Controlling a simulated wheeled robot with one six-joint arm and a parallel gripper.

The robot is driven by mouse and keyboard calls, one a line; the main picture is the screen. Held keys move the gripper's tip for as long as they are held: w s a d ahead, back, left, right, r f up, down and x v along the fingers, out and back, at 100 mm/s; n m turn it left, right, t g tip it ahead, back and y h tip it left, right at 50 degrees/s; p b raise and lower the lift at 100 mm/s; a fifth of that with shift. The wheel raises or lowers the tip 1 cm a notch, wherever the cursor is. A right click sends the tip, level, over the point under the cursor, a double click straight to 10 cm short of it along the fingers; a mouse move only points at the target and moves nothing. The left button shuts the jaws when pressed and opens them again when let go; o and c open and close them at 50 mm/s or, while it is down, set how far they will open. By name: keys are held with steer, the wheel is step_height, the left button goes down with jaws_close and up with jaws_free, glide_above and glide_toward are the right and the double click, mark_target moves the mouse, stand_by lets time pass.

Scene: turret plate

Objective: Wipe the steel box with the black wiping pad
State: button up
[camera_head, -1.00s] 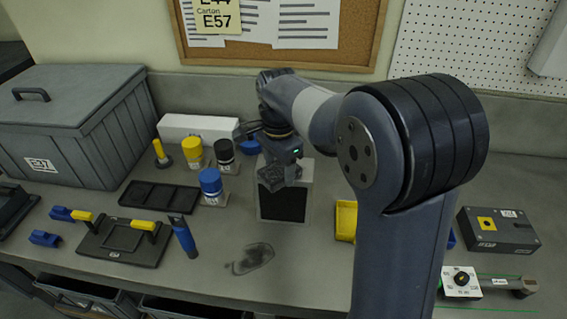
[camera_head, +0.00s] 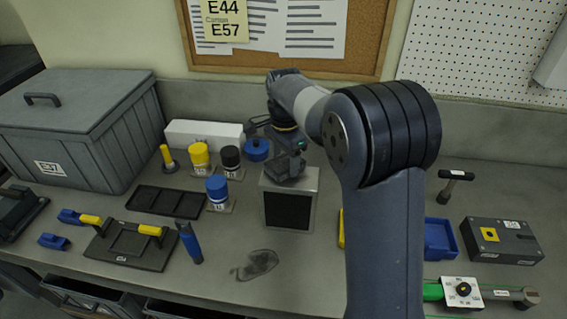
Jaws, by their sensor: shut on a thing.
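The steel box (camera_head: 313,185) stands upright on the bench near the middle of the head view, with a dark front face. My gripper (camera_head: 287,170) is at the top of the box, and its dark end overlaps the box's top face. It is shut on a dark thing that I take to be the black wiping pad. The pad's outline blends with the gripper, so I cannot tell whether it touches the box.
Blue, yellow and black-capped bottles (camera_head: 217,192) stand left of the box, near a black tray (camera_head: 166,200). A large grey crate (camera_head: 80,125) is at far left.

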steer(key=shift+w+d+f, duration=0.1)
steer(key=shift+w+d, duration=0.05)
steer(key=shift+w, duration=0.65)
steer(key=shift+w+r, duration=0.1)
steer(key=shift+r, duration=2.95)
steer(key=shift+r, duration=1.55)
